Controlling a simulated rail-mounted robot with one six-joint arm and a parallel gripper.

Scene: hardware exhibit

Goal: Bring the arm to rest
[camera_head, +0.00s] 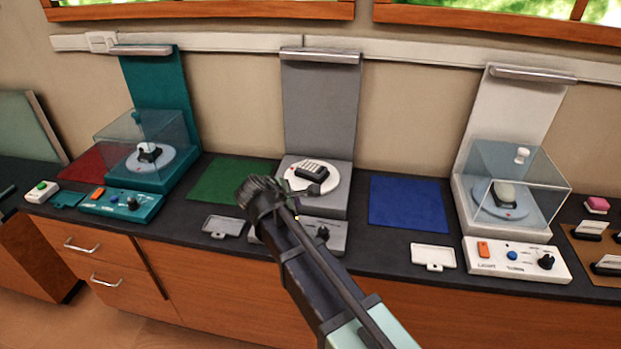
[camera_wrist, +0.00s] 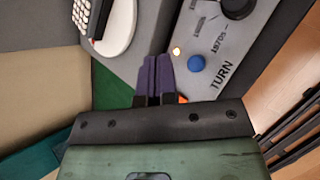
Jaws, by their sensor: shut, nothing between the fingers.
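My gripper shows in the wrist view, its two purple fingers (camera_wrist: 157,75) shut together with nothing between them. The fingertips appear over the front edge of the grey station (camera_head: 317,110), beside its control panel (camera_wrist: 225,45). I cannot tell how high above it they are. In the head view my arm reaches up from the bottom right, and its dark wrist end covers part of that panel. The fingers cannot be made out clearly there. In the wrist view the panel's blue button (camera_wrist: 196,63) and a small lit lamp (camera_wrist: 176,51) lie just right of the fingertips.
A keypad-like block (camera_head: 312,172) rests on the grey station's white disc (camera_head: 328,184). A teal station (camera_head: 160,90) with a clear cover stands left, a white station (camera_head: 505,120) with a clear cover right. Green (camera_head: 232,180) and blue (camera_head: 408,203) mats lie between them.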

